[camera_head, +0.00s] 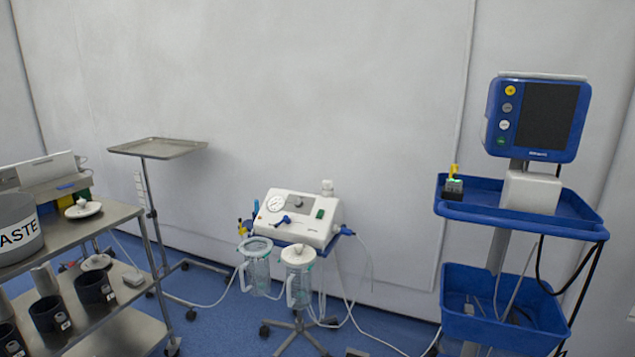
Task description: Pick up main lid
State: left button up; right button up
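Several white lids show, and I cannot tell which is the main lid. One round white lid with a raised middle (83,209) lies on the top shelf of the steel cart at the left. Another white lid (96,262) lies on the shelf below. A third white lid (298,255) sits on the right clear canister (300,286) of the suction unit. The left clear canister (257,272) appears open at the top. Neither of my grippers is in view.
The steel cart (130,335) also bears a grey waste bin (16,228) and dark cups (95,288). A suction unit (300,217) stands mid-picture. An empty tray stand (157,148) is behind, and a blue monitor stand (525,222) at right. Hoses cross the blue floor.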

aim_at(83, 209)
jog(key=u, duration=1.3)
